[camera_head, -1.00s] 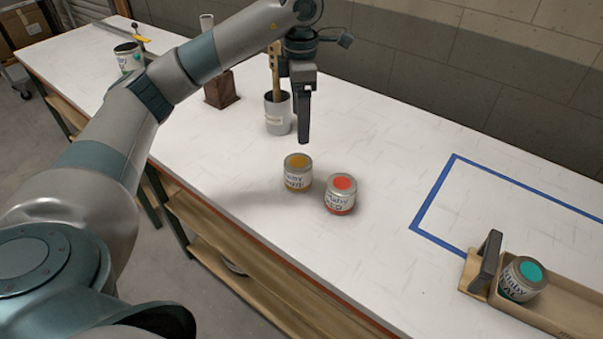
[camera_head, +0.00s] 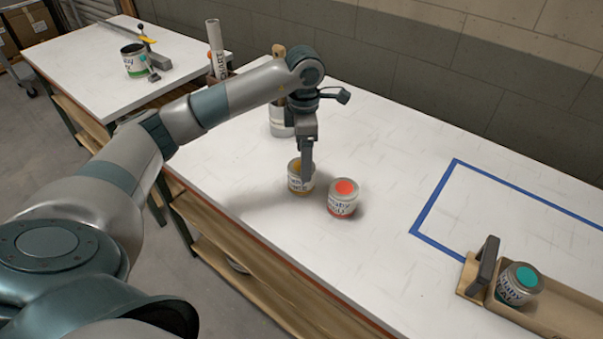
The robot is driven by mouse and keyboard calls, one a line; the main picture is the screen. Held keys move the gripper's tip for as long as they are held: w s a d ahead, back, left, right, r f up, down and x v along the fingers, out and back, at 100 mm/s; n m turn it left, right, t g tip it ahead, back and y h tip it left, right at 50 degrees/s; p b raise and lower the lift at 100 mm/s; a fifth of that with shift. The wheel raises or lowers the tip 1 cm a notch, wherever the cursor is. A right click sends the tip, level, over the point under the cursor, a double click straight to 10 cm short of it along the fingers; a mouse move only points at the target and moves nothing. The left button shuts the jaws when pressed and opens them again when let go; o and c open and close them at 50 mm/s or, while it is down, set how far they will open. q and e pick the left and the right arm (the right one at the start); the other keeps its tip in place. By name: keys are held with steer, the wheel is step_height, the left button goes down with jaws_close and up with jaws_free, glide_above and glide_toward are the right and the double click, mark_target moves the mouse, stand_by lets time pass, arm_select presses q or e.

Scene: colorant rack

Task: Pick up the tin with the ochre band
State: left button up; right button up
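The tin with the ochre band (camera_head: 297,187) stands upright on the white workbench, left of a tin with a red lid spot and red band (camera_head: 343,200). My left gripper (camera_head: 307,178) points down at the ochre tin, with a dark finger in front of its lid and upper side. The finger hides part of the ochre lid spot. Only one finger shows clearly, so I cannot tell whether it is open or shut, or whether it touches the tin. My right gripper is not in view.
A wooden tray (camera_head: 560,318) with a dark upright handle (camera_head: 487,262) holds a teal-lidded tin (camera_head: 516,285) at the right. A blue tape outline (camera_head: 432,205) marks empty bench. A grey pot (camera_head: 280,122) stands behind my gripper. Another tin (camera_head: 133,62) is on the far-left table.

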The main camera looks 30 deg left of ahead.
mark_target(298, 188)
arm_select(q)
steer(key=shift+f, duration=1)
steer(key=shift+s+a+f+p, duration=0.1)
steer(key=shift+a+f+p, duration=0.05)
steer(key=shift+f+p, duration=0.75)
step_height(298, 188, down, 3)
steer(key=shift+a+r+p, duration=0.1)
steer(key=shift+r+p, duration=0.05)
steer(key=shift+p, duration=0.55)
steer(key=shift+f, duration=0.35)
steer(key=shift+c, duration=0.7)
steer(key=c, duration=1.1)
steer(key=shift+r, duration=0.1)
